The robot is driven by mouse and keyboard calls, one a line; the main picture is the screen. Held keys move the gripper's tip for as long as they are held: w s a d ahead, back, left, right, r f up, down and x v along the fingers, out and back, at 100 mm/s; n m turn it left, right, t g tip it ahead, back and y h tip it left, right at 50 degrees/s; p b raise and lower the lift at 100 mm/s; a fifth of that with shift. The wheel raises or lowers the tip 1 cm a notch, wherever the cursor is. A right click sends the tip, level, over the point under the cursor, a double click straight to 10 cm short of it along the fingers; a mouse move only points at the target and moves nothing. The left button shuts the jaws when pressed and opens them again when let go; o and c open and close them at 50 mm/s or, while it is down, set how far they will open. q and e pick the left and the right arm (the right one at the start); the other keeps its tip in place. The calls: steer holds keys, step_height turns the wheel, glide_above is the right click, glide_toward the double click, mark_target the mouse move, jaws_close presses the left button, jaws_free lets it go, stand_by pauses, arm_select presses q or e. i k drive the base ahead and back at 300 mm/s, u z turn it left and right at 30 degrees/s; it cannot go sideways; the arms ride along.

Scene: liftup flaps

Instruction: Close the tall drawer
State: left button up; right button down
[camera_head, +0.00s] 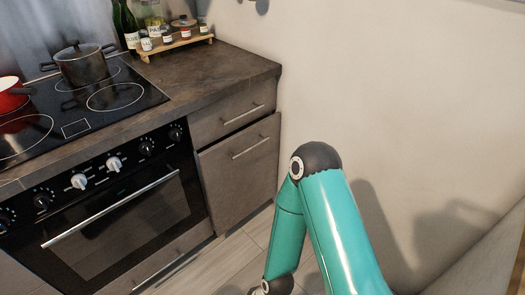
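The tall drawer (232,185) is the large grey-brown front right of the oven, with a thin horizontal metal handle (250,147). Its front stands slightly out from the cabinet, with a dark gap along its top edge, so it looks a little open. A teal arm of mine with a dark elbow joint stands to the right of the drawer, close to it in the picture. A dark joint of this arm shows at the bottom edge. Neither of my grippers is in view.
A shallow upper drawer (228,116) sits above the tall drawer. The oven (120,215) is to the left, with a dark pot (84,66) and red pot (10,97) on the cooktop. A spice rack (175,43) stands on the counter. A bare wall (400,90) bounds the right.

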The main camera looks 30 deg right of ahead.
mark_target(238, 172)
steer(key=z, duration=0.2)
steer(key=k, duration=0.3)
steer(key=z, duration=0.45)
steer(key=i, duration=1.3)
steer(key=u, duration=0.8)
